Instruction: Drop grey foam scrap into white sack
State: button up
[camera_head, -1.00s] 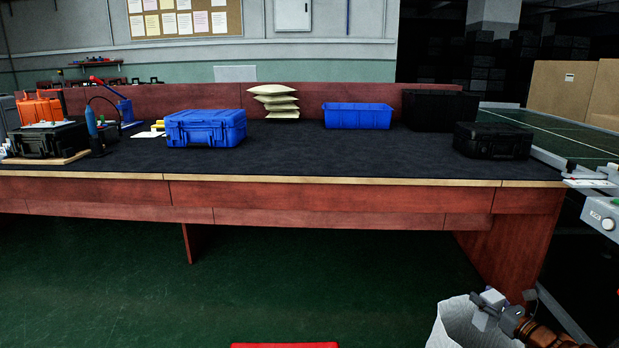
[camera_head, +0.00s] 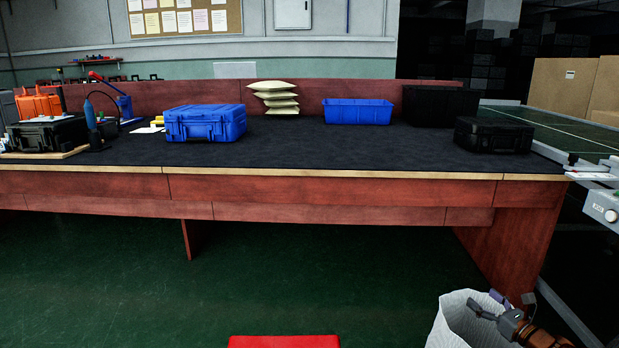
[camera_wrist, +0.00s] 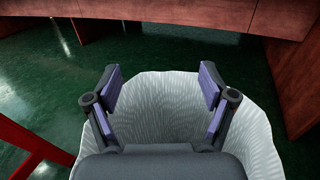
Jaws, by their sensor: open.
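The white sack (camera_head: 452,322) stands open on the floor at the lower right of the head view, cut off by the bottom edge. My gripper (camera_head: 490,305) is over its mouth. In the wrist view my gripper (camera_wrist: 160,88) has its two purple-padded fingers wide apart with nothing between them. The ribbed white inside of the sack (camera_wrist: 165,110) shows below and around the fingers. I cannot make out the grey foam scrap in either current view; the lower inside of the sack is partly hidden by my gripper.
A long red-brown workbench (camera_head: 330,190) with a dark top stands behind the sack. It carries a blue case (camera_head: 205,123), a blue bin (camera_head: 358,112) and black cases (camera_head: 493,135). A conveyor (camera_head: 550,130) is at the right. Green floor is open at left.

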jog(key=v, duration=1.2)
